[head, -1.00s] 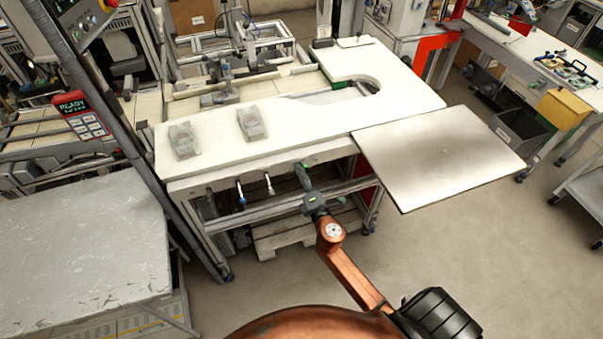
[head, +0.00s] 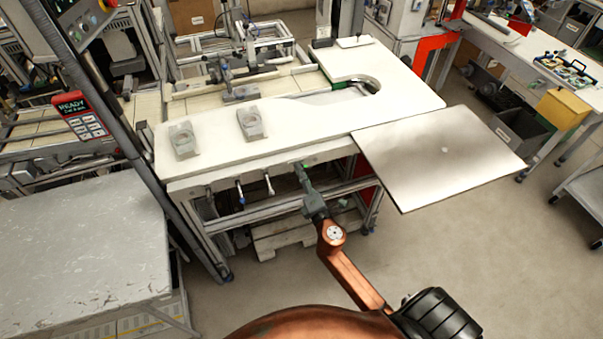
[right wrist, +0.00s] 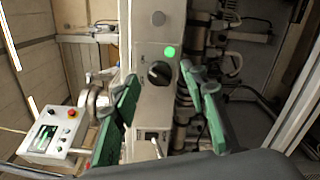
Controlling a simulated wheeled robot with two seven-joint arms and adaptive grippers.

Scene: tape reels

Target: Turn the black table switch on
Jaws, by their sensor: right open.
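The black table switch (right wrist: 159,73) is a round black knob on a pale panel. In the right wrist view it shows between my two green fingertips, below a lit green round lamp (right wrist: 170,52). My right gripper (right wrist: 161,78) is open, with one finger on each side of the knob; I cannot tell whether either finger touches it. In the head view my right gripper (head: 301,168) is at the front edge of the white table (head: 290,125), and hides the switch there. My left gripper is not in view.
A metal plate (head: 440,155) sticks out at the table's right. Two small handles (head: 268,184) hang under the front edge, left of my gripper. A grey cabinet (head: 80,250) stands at the lower left. A control box with a red button (right wrist: 55,135) shows in the wrist view.

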